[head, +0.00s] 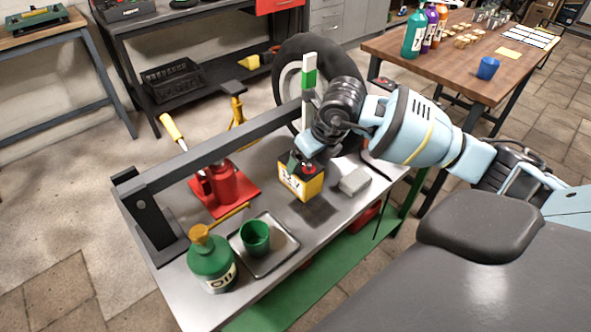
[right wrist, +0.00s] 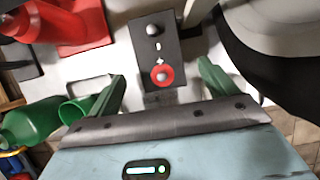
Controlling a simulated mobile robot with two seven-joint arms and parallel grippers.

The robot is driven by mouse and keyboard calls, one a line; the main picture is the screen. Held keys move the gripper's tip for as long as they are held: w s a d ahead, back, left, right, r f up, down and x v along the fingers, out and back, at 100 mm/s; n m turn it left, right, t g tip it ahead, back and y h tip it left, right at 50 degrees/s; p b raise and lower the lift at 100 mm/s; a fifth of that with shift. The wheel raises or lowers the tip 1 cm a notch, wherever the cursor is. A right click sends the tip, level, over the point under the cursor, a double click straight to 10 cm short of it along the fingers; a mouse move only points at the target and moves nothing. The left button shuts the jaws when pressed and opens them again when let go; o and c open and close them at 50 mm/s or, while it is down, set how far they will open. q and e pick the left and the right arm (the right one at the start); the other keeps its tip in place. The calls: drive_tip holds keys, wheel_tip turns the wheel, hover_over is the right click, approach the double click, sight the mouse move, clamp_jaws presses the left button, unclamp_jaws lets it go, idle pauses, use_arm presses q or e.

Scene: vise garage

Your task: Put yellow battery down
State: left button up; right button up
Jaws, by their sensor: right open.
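The yellow battery (head: 303,184), with a black top, is upright at the middle of the grey metal bench (head: 325,222) in the head view. A dark shadow lies on the bench at its front. My right gripper (head: 302,163) is right at the top of the battery. In the right wrist view the battery's black top (right wrist: 158,37), with its terminals, lies between the two green fingers of the open right gripper (right wrist: 162,78). Gaps show on both sides. The battery's underside is hidden, so its contact with the bench is hard to tell. My left gripper is not in view.
A grey block (head: 354,182) lies right of the battery. A red jack (head: 222,187) stands left, beneath a long metal beam (head: 222,147). A green oil bottle (head: 212,262) and a metal tray (head: 279,255) with a green cup (head: 255,236) occupy the front. A tire (head: 293,50) is behind.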

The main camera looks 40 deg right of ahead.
sight(303, 164)
drive_tip(key=shift+s+f, duration=0.1)
drive_tip(key=shift+f, duration=0.3)
drive_tip(key=shift+w+a+f, duration=0.1)
drive_tip(key=shift+w+f, duration=0.2)
drive_tip(key=shift+f, duration=0.2)
drive_tip(key=shift+w+x, duration=0.1)
drive_tip(key=shift+x, duration=1.4)
drive_tip(key=shift+w+x, duration=0.15)
drive_tip(key=shift+x, duration=1.35)
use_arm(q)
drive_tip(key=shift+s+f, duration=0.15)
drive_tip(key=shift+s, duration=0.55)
use_arm(e)
drive_tip(key=shift+r, duration=0.1)
drive_tip(key=c, duration=1.7)
drive_tip(key=shift+w+r, duration=0.1)
drive_tip(key=shift+r, duration=0.05)
drive_tip(key=shift+c, duration=0.8)
